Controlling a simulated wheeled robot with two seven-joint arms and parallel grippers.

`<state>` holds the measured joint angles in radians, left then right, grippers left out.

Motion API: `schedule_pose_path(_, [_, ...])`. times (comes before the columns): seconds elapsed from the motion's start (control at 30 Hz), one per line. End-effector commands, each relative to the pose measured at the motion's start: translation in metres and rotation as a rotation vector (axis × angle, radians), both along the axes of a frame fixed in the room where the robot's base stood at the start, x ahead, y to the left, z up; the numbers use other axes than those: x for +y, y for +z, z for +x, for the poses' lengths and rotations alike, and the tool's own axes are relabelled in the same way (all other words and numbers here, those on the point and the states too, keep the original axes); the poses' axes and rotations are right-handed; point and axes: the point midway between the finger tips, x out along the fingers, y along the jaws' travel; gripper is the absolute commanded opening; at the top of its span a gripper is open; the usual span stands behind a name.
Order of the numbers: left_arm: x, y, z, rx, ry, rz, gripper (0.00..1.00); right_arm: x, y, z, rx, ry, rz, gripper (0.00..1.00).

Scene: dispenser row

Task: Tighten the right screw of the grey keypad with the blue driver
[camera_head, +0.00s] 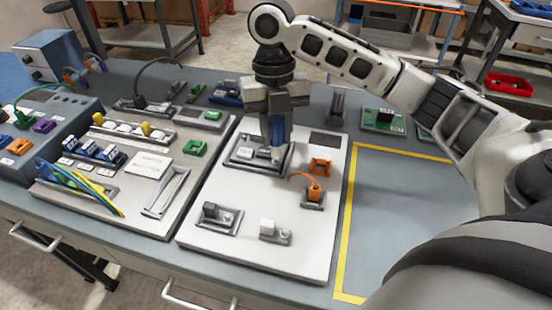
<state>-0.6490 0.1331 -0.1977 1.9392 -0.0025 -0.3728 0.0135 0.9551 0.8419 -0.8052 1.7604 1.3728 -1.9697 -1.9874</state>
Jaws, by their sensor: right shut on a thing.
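My right gripper (276,108) is over the back part of the white board, pointing down. It is shut on the blue driver (277,128), which stands about upright between its fingers. The driver's lower end is over the right part of the grey keypad (242,153), a framed grey unit on the board. I cannot tell whether the tip touches the right screw, as the screw is hidden or too small to make out. My left gripper is not in the view.
The white board (250,255) also bears an orange block (319,166), an orange plug (314,194) with a cable, and grey fixtures near its front. A grey panel (120,205) with several parts lies left. A yellow-taped area (400,200) at the right is clear.

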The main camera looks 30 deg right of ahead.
Motion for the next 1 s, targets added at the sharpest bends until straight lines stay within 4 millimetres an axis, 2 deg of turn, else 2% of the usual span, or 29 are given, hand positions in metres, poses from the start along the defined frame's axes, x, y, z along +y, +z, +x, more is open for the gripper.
schedule_pose_path(0.1, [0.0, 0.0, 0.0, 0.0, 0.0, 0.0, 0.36, 0.0, -0.003, 0.0, 0.003, 0.117, 0.001, 0.0])
schedule_pose_path(0.23, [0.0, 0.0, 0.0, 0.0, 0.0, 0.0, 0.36, 0.0, -0.005, 0.0, 0.005, 0.179, 0.001, 0.0])
schedule_pose_path(1.0, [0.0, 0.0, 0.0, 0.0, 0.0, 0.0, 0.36, 0.0, -0.015, 0.001, 0.005, 0.175, 0.001, 0.0])
